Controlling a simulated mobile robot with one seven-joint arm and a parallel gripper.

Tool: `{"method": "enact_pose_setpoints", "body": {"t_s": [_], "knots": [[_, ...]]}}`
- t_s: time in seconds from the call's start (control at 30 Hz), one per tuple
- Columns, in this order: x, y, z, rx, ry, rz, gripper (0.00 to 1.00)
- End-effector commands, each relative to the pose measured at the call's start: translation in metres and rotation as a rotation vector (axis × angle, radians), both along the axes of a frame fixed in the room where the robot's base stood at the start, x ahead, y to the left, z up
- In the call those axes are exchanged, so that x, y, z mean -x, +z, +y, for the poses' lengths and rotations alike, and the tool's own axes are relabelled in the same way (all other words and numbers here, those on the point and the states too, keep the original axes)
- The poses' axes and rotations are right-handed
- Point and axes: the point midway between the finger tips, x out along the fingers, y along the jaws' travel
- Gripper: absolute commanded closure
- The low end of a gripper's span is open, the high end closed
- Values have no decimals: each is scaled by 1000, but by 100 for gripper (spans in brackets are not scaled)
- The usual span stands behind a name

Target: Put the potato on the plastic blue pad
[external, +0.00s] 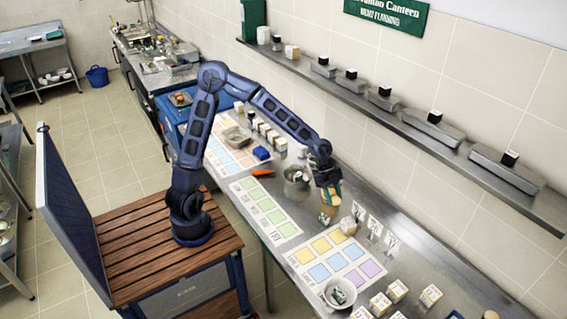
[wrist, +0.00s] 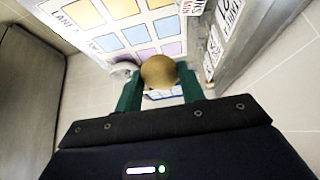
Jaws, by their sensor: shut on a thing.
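My gripper (external: 328,185) is shut on a brown, rounded potato (wrist: 158,72), held above the steel counter. In the wrist view the potato sits between the two green fingers of my gripper (wrist: 158,90). A white mat (external: 296,258) with yellow, blue and purple squares lies on the counter, nearer the camera than my gripper in the external view. One of its blue squares (external: 319,272) shows clearly, and blue squares (wrist: 137,35) also show in the wrist view. I cannot tell which blue patch is the plastic pad.
A bowl (external: 340,292) stands at the mat's near edge. Several small white boxes (external: 380,304) stand to its right. A metal pot (external: 297,178) is left of my gripper. A green-squared sheet (external: 265,210) lies farther left. A wall shelf (external: 400,118) runs above the counter.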

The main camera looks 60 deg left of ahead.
Motion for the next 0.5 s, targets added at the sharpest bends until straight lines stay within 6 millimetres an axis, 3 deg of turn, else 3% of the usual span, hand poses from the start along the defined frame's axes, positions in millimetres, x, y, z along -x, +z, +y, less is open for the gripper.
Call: {"method": "enact_pose_setpoints", "body": {"t_s": [0.03, 0.2, 0.5], "knots": [[-13, 1, 20, -2, 45, -1, 84], [-47, 4, 80, -4, 179, 1, 84], [-90, 8, 194, -8, 418, 5, 84]]}}
